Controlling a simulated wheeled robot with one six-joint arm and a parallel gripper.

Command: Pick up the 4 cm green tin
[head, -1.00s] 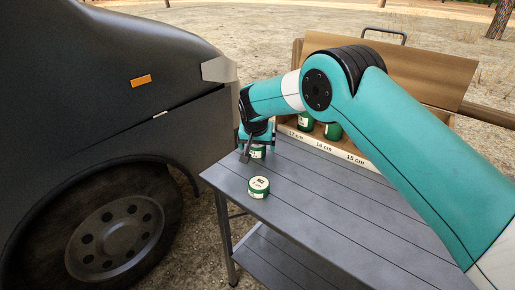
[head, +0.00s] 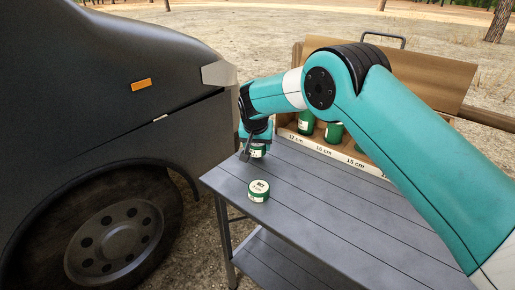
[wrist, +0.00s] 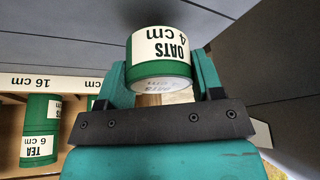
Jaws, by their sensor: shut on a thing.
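The green tin (wrist: 158,71) shows in the wrist view with a white label that reads "OATS 4 cm", upside down in the picture. My gripper (wrist: 158,88) is shut on it, with a teal finger on each side. In the head view the held tin (head: 257,151) shows under my gripper (head: 256,146) at the far left part of the table. The arm hides much of it there, and I cannot tell whether it touches the table top.
Another green tin with a pale lid (head: 259,190) stands on the grey slatted table (head: 320,205) nearer the front. A wooden box (head: 353,157) marked "17 cm", "16 cm" and "15 cm" holds green tins (head: 334,131) behind. The dark van (head: 120,80) is close on the left.

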